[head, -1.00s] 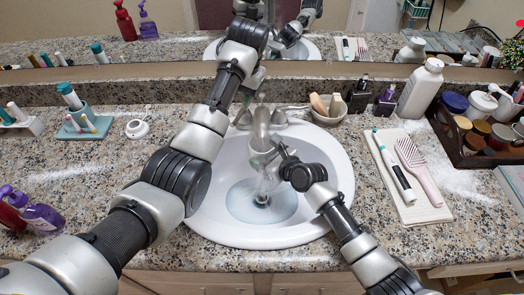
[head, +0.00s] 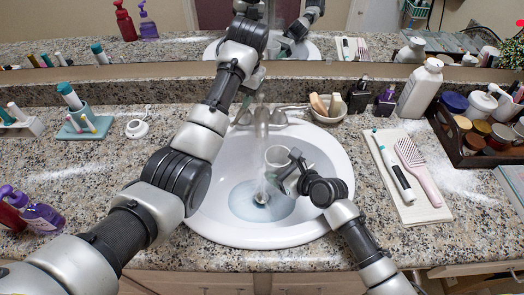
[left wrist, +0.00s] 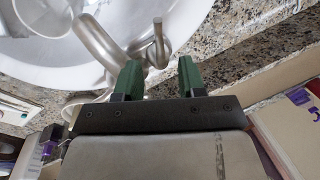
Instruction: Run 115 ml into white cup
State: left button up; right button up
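The white cup (head: 277,158) is over the sink basin (head: 325,150), just right of the water stream (head: 262,165), roughly upright. My right gripper (head: 287,172) is shut on its side. The level inside the cup cannot be made out. The faucet (head: 262,118) is running and the stream falls to the drain. My left gripper (left wrist: 159,75) is open near the faucet, its green fingers apart, with the faucet lever (left wrist: 158,45) just beyond the fingertips. The cup also shows at the left wrist view's upper left (left wrist: 40,18).
A soap dish (head: 327,115), dark bottles and a white bottle (head: 420,88) stand behind right. A towel (head: 420,205) holds a toothbrush and hairbrush. A dark tray of jars (head: 470,160) is farther right.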

dwell(0.3)
pick_arm(q)
jog(key=shift+f, duration=0.15)
jog(key=c, duration=0.5)
jog(key=shift+s+a+f+t, duration=0.1)
jog(key=shift+s+f+t, duration=0.1)
jog(key=shift+t, duration=0.2)
jog(key=shift+c, duration=1.1)
jog(key=shift+s+f+t+y, duration=0.1)
jog(key=shift+s+t+y, duration=0.1)
jog(key=shift+t+y, duration=0.15)
grip_shut()
jog(key=s+d+t, duration=0.2)
jog(key=s+t, duration=0.3)
jog(key=s, duration=0.2)
jog(key=x, duration=0.9)
jog(key=shift+w+d+f+m, duration=0.2)
jog(key=shift+w+d+m, duration=0.05)
jog(key=shift+w+m, duration=0.05)
